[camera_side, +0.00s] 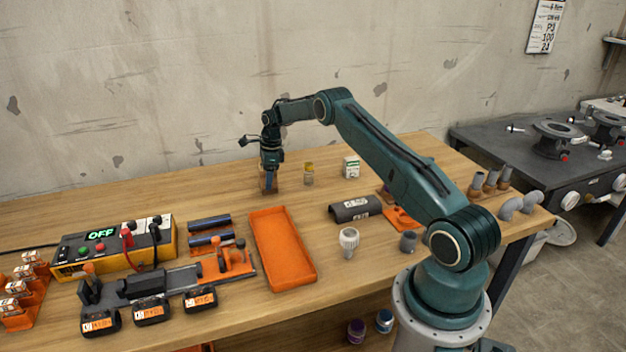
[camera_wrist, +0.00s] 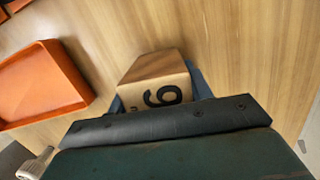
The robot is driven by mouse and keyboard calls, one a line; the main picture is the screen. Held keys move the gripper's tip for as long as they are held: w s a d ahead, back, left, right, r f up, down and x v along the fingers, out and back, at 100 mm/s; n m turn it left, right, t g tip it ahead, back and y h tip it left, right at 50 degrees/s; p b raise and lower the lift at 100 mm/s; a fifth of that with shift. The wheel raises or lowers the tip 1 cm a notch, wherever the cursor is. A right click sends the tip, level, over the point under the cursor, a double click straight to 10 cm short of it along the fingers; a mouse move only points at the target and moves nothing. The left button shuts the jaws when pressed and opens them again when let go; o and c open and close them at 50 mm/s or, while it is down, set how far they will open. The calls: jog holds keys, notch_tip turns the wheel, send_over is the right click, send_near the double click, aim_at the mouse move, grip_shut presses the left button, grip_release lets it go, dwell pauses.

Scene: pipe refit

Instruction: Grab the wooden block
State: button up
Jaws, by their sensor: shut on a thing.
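The wooden block (camera_wrist: 155,82) is light brown with a dark mark like a 6 or 9 on one face. In the wrist view it sits between the blue fingers of my gripper (camera_wrist: 158,85), which is shut on it. In the side view my gripper (camera_side: 269,183) points straight down at the back of the table, with the block (camera_side: 264,186) small and partly hidden between the fingers. I cannot tell whether the block touches the table.
An orange tray (camera_side: 309,278) lies in front of my gripper. A small jar (camera_side: 309,178) and a white-green box (camera_side: 351,167) stand to the right. A dark half-pipe (camera_side: 355,208) and a white ribbed part (camera_side: 348,241) lie nearer. The power supply (camera_side: 110,249) is at left.

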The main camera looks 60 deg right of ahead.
notch_tip(320, 180, up, 10)
jog(key=shift+f, duration=0.25)
dwell(0.6)
